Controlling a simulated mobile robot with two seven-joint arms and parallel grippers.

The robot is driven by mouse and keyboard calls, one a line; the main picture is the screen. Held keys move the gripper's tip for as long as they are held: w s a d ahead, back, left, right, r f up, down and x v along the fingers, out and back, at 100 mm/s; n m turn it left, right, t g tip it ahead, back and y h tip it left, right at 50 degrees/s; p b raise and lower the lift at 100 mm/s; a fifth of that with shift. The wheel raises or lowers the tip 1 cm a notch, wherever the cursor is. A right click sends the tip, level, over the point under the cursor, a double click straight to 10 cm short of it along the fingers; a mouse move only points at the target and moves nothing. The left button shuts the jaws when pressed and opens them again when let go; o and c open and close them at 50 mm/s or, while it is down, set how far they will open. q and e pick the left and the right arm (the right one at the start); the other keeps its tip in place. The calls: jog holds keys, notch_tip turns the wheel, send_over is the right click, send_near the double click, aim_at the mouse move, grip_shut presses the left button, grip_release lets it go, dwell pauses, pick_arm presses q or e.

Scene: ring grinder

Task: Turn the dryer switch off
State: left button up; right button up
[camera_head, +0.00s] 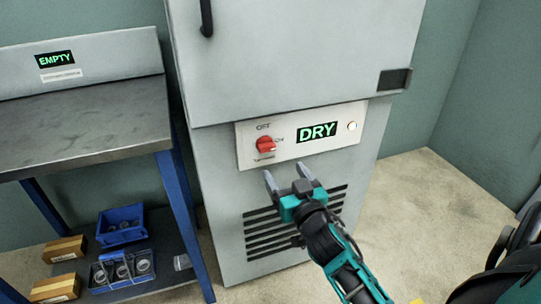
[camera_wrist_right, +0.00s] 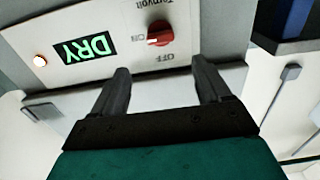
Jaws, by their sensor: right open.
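The dryer (camera_head: 295,60) is a tall grey cabinet with a white control panel (camera_head: 247,158) on its front. The red rotary switch (camera_head: 265,145) is on the panel's left part, with OFF printed above it and its handle lying roughly sideways toward ON. A green DRY display (camera_head: 317,131) and a lit lamp (camera_head: 351,126) are to its right. My right gripper (camera_head: 286,172) is open and empty just below the switch, apart from it. In the right wrist view, the picture is upside down; the switch (camera_wrist_right: 158,35) shows beyond and between the open fingers (camera_wrist_right: 161,70). My left gripper is not in view.
A metal-topped bench (camera_head: 80,115) with blue legs and an EMPTY display (camera_head: 55,59) stands at the left. Its lower shelf holds a blue bin (camera_head: 120,226), a rack of rings and cardboard boxes (camera_head: 57,289). Floor to the dryer's right is clear.

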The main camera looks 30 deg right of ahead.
aim_at(268, 149)
jog(key=b+x, duration=0.1)
jog(key=x, duration=0.9)
jog(key=shift+w+a, duration=0.1)
jog(key=shift+w, duration=0.05)
jog(key=shift+c, duration=0.2)
jog(key=c, duration=1)
